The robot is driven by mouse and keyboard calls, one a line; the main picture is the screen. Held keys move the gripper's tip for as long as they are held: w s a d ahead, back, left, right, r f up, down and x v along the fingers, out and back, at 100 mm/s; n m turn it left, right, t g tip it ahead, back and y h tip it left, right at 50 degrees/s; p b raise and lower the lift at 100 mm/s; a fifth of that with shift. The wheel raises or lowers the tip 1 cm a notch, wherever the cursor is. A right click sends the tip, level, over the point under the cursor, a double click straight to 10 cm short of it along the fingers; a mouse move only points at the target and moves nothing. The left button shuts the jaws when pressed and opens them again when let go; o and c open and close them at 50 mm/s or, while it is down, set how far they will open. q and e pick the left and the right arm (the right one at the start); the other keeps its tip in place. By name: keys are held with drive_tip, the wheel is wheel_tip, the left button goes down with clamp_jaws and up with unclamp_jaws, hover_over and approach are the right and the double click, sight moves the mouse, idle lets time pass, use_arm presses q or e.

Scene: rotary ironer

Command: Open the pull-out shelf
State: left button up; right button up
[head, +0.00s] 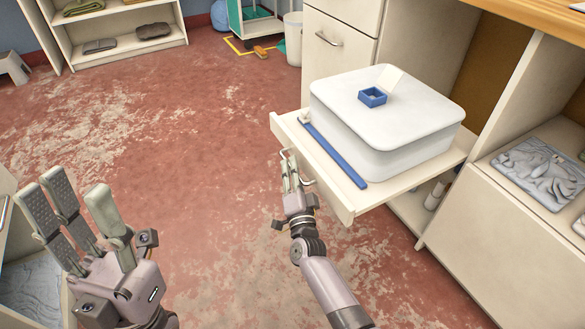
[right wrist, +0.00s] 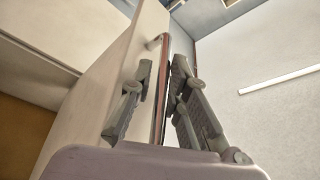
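The pull-out shelf (head: 401,186) stands well out from the cabinet, level, with a white rounded machine (head: 333,101) resting on it. Its metal bar handle (head: 309,181) is on the front face and also shows in the right wrist view (right wrist: 160,95). My left gripper (head: 80,207) is open and empty at the lower left, well away from the shelf.
A blue strip (head: 334,155) lies along the shelf's front, and a small blue tray (head: 372,97) sits on the machine. A drawer cabinet (head: 340,45) is behind. An open-fronted unit with a relief panel (head: 538,172) is at right. The red floor (head: 190,130) in the middle is clear.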

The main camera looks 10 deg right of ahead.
drive_tip(key=shift+s, duration=0.15)
drive_tip(key=v, duration=1.1)
drive_tip(key=shift+s, duration=0.35)
